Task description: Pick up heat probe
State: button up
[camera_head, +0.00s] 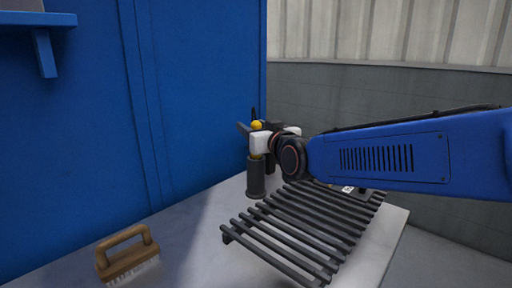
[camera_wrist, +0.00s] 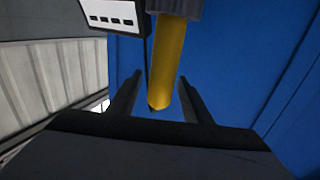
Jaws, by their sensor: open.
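The heat probe appears to be the yellow rod (camera_wrist: 169,60), with a rounded end, in the wrist view. That end lies between the two fingers of my gripper (camera_wrist: 159,88), with visible gaps on both sides. My gripper is open. In the head view, the yellow shows above and below the white part of my gripper (camera_head: 260,142), which hides its middle. The yellow rod (camera_head: 256,157) stands upright in a dark cylindrical holder (camera_head: 256,178). The holder's dark rim (camera_wrist: 178,8) also shows at the top of the wrist view.
A dark slatted rack (camera_head: 300,225) lies on the grey table (camera_head: 195,240) right of the holder. A wooden brush (camera_head: 128,255) is at front left. A blue wall (camera_head: 70,150) rises close behind. A white-faced dark box (camera_wrist: 112,17) stands beside the rod.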

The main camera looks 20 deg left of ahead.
jog(key=shift+x, duration=1)
jog(key=shift+c, duration=0.3)
jog(key=c, duration=1)
grip_shut()
jog(key=shift+r, duration=0.15)
